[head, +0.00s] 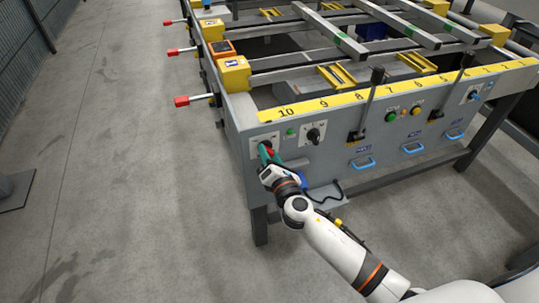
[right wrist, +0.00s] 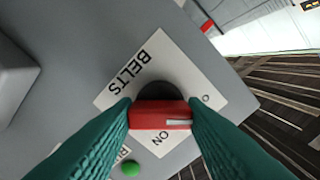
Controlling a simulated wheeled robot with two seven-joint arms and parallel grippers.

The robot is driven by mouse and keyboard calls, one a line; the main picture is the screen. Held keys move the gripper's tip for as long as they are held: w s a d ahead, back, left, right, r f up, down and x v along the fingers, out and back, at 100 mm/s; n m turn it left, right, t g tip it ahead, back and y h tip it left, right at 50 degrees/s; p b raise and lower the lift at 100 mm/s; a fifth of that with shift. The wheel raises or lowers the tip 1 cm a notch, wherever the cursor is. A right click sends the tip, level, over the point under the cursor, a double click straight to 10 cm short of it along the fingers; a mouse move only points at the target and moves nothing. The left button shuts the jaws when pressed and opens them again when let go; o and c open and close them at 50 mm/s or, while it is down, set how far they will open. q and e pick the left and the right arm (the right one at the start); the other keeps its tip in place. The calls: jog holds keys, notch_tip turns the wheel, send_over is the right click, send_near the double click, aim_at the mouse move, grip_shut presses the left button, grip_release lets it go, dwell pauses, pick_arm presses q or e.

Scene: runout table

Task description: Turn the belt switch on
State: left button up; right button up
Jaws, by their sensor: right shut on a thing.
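The belt switch is a red handle (right wrist: 160,115) on a dark round base, set on a white plate (right wrist: 160,58) lettered BELTS. ON is printed near the lower edge of the plate and an O mark near its right corner. The white line on the handle points right in the right wrist view, between the two marks. My right gripper (right wrist: 160,116) is shut on the red handle, with one green finger on each side. In the head view my right gripper (head: 266,158) is at the left end of the table's front panel, covering much of the switch. My left gripper is not in view.
The runout table (head: 330,150) carries a second black rotary switch (head: 314,133), a green button (head: 391,116), upright levers (head: 371,95) and blue handles (head: 363,163) to the right. Red-tipped rods (head: 182,101) stick out on its left.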

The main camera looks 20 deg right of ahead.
pick_arm(q)
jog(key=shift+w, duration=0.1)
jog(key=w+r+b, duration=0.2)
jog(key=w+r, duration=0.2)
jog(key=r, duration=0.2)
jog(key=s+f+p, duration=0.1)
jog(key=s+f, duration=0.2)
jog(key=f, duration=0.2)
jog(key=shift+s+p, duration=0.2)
jog(key=shift+p, duration=0.1)
pick_arm(e)
jog(key=shift+f+m, duration=0.1)
jog(key=shift+m, duration=9)
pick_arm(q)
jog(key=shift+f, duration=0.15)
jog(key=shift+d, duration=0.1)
pick_arm(e)
jog(key=o, duration=1)
